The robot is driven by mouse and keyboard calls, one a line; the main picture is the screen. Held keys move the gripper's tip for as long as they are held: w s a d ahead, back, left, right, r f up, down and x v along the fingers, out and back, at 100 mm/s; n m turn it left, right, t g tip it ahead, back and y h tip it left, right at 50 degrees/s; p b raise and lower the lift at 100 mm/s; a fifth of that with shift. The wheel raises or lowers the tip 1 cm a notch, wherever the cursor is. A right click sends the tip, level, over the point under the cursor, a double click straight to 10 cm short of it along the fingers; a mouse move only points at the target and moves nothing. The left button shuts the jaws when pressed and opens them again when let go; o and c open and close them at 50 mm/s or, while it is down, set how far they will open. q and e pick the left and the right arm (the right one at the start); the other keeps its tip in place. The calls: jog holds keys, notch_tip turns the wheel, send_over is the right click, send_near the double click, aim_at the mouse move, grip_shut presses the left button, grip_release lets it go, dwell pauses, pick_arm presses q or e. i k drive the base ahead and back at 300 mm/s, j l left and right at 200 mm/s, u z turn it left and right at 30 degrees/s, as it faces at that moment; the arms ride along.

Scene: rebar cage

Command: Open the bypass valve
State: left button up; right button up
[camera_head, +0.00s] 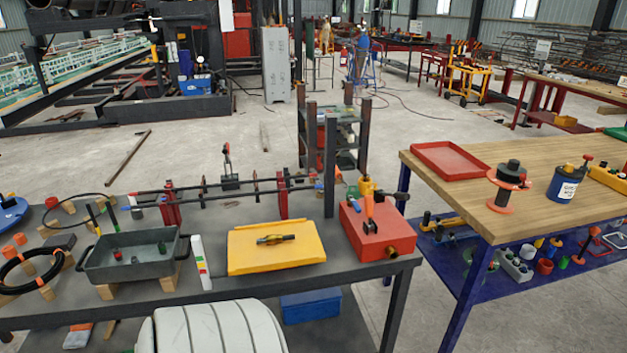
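A red block (376,232) stands at the right front end of the dark bench. An orange lever (369,205) stands roughly upright on its top, and a brass port (392,252) shows on its front. A yellow part (367,186) and a dark knob (395,197) sit at its back. No label marks it as the bypass valve, and I cannot tell whether it is open. A brass fitting (276,239) lies on a yellow tray (250,262) left of the block. Neither gripper is in view.
A dark grey tub (130,258) and a black coiled hose (30,270) are on the bench's left. Rods in red holders (283,196) run along its back. A dark post (330,165) rises behind the block. A wooden-topped table (500,220) stands right, across a gap.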

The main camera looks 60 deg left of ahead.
aim_at(355, 205)
jog(key=j+u, duration=0.15)
jog(key=u, duration=0.25)
jog(key=j+u, duration=0.1)
jog(key=u, duration=0.25)
jog(key=i+j+u, duration=0.1)
jog(key=u, duration=0.3)
jog(key=j+u, duration=0.15)
jog(key=u, duration=0.25)
jog(key=i+j, duration=0.15)
jog(key=i+j+u, duration=0.15)
jog(key=u, duration=0.2)
